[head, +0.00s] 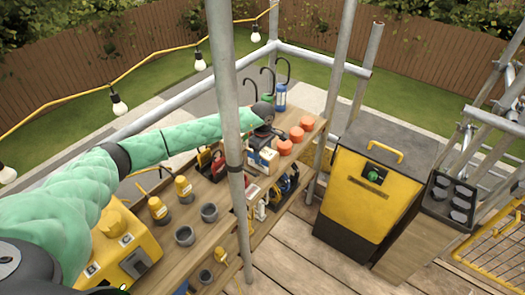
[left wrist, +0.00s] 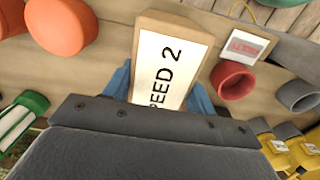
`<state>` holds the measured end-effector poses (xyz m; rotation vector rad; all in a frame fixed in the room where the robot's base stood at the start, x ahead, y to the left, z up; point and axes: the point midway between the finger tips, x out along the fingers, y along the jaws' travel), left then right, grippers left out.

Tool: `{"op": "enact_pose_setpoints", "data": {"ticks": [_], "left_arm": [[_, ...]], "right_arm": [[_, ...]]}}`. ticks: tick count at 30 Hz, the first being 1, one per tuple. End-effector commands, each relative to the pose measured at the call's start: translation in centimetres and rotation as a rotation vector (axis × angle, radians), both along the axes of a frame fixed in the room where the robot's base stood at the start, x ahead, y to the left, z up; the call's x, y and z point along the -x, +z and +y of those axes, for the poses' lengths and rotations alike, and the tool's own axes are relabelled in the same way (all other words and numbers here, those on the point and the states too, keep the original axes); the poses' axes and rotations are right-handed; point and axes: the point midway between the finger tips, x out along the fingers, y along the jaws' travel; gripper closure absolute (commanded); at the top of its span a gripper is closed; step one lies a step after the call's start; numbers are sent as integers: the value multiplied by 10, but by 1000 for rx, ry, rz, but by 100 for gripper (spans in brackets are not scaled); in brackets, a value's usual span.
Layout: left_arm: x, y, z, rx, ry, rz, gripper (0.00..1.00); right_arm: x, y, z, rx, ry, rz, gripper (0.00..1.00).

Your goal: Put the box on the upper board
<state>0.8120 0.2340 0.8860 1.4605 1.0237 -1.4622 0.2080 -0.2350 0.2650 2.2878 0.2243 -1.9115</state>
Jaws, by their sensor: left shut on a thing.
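The box (left wrist: 172,65), tan with a white label reading "PEED 2", is between the blue fingers of my left gripper (left wrist: 168,88) in the left wrist view. In the head view the box (head: 264,158) shows pale below my left gripper (head: 265,142), at the end of the green-sleeved arm. The gripper is shut on the box. The upper board (head: 212,190) is a wooden shelf beneath it. I cannot tell whether the box touches the board. My right gripper is out of view.
Orange caps (head: 285,147) lie right of the box, and grey cups (head: 184,235) and yellow-topped items (head: 157,207) lie left. An upright scaffold pole (head: 232,130) stands in front of the board. A yellow and black cabinet (head: 368,200) stands at the right.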

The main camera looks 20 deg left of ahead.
Motion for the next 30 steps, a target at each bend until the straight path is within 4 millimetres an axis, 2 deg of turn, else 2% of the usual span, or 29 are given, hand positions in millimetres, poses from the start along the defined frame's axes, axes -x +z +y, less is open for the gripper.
{"op": "enact_pose_setpoints", "data": {"ticks": [16,17,19,30], "left_arm": [[-1,-2,0,0,0,-1,88],[0,-2,0,0,0,0,38],[0,-2,0,0,0,0,24],[0,-1,0,0,0,0,22]], "right_arm": [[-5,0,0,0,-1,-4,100],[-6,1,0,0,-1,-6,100],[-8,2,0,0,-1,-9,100],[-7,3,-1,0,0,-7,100]]}}
